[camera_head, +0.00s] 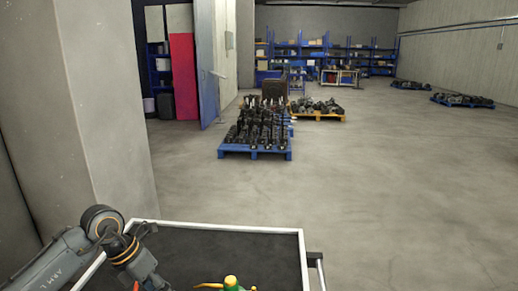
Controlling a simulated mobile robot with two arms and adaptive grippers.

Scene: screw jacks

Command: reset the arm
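My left arm (104,247) comes in from the lower left and bends down over the left side of a cart. Its gripper is cut off below the bottom edge of the picture, so its fingers do not show. My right arm and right gripper are not in view. A green and yellow object (233,284), only its top showing, is at the bottom edge of the picture by the cart's dark top. The rest of it is cut off, and I cannot tell what it is.
The cart (215,226) has a white rim and a side handle (317,263). A concrete pillar (95,100) stands close on the left. A blue pallet (254,152) with dark metal parts stands ahead, with another pallet (318,117) behind it.

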